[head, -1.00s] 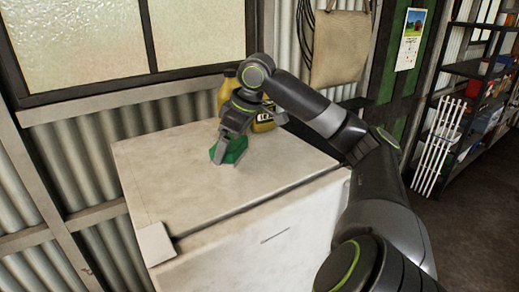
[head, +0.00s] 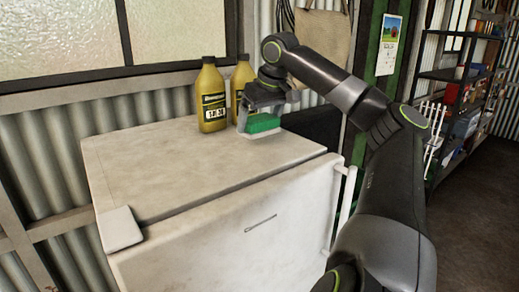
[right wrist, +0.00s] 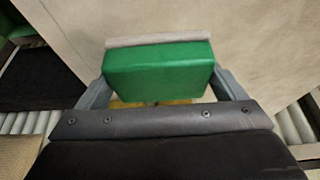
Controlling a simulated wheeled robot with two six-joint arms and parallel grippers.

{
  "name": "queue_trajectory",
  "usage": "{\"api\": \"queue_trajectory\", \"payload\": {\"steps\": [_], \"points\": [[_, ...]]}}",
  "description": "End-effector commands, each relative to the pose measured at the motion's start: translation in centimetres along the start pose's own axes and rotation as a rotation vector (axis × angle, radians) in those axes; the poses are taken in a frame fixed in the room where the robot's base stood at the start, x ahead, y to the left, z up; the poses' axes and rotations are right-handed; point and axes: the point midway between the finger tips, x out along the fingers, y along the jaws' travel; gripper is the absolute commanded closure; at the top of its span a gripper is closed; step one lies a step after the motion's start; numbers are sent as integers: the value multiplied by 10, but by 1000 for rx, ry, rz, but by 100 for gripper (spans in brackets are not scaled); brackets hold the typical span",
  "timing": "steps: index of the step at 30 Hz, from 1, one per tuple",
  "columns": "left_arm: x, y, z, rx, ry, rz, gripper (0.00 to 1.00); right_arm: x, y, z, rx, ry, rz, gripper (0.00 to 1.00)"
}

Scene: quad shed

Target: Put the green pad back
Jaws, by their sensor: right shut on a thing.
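The green pad (head: 262,123) is a green block with a pale layer along one long side. My right gripper (head: 261,118) is shut on it, over the back right part of the white cabinet top (head: 170,165). In the right wrist view the green pad (right wrist: 160,70) sits between the two fingers, its pale edge facing away from the palm. I cannot tell whether the pad touches the top. My left gripper is in neither view.
Two yellow bottles (head: 211,95) stand at the back of the top, just left of my right gripper. The front and left of the top are clear, except a pale plate (head: 120,229) at the front left corner. Shelves (head: 460,90) stand far right.

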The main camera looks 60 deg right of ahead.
Motion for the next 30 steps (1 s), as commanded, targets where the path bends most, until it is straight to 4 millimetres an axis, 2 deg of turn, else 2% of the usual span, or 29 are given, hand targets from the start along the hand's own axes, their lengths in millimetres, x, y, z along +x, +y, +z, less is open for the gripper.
{"api": "queue_trajectory", "payload": {"steps": [1,8,18,30], "points": [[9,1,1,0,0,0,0,9,1,4,0,-1,4,31],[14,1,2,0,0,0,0,16,0,7,-1,0,1,31],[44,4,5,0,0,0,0,48,0,20,-1,0,2,31],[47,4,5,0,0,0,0,50,0,21,-2,1,0,31]]}}
